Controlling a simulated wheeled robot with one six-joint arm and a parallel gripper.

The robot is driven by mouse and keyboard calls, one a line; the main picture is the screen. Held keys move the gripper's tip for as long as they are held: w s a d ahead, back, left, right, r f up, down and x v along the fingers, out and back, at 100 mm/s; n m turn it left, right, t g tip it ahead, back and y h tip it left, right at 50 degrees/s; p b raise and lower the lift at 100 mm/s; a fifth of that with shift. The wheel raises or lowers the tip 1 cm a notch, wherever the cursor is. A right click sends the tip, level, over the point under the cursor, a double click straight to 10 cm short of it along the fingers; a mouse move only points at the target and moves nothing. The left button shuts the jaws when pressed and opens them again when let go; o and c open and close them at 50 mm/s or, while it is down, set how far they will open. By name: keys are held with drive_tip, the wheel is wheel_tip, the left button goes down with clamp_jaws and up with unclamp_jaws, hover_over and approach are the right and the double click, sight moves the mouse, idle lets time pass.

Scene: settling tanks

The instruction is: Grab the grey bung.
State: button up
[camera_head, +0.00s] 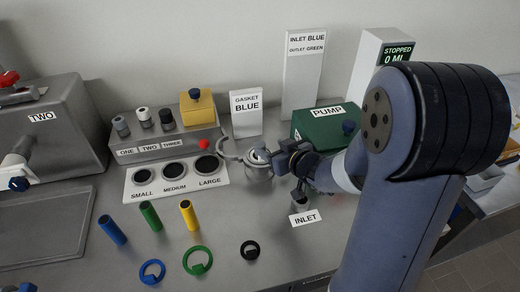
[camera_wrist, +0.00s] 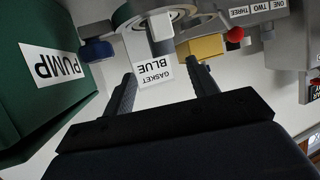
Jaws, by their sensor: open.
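A short grey plug-like piece (camera_head: 121,126) stands at the left end of the grey block marked ONE, TWO, THREE (camera_head: 160,149) in the head view. It looks like the grey bung, but I cannot be sure. A white-topped piece (camera_head: 144,116) and a dark piece (camera_head: 167,119) stand to its right. My gripper (camera_head: 279,159) is well to the right of them, beside a round metal fitting with an open clamp (camera_head: 258,163). In the wrist view, the fingers of my gripper (camera_wrist: 163,86) are apart with nothing held between them.
A green pump box (camera_head: 318,128) stands behind my gripper. A GASKET BLUE card (camera_head: 246,114) and a yellow block (camera_head: 197,108) are at the back.

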sight(261, 145)
drive_tip(key=shift+s+a+x, duration=0.1)
drive_tip(key=shift+a+x, duration=0.05)
drive_tip(key=shift+x, duration=1.2)
drive_tip(key=shift+s+a+x, duration=0.1)
drive_tip(key=shift+x, duration=1.25)
drive_tip(key=shift+s+f, duration=0.1)
drive_tip(key=shift+f, duration=0.05)
drive_tip(key=shift+c, duration=0.5)
drive_tip(key=c, duration=1)
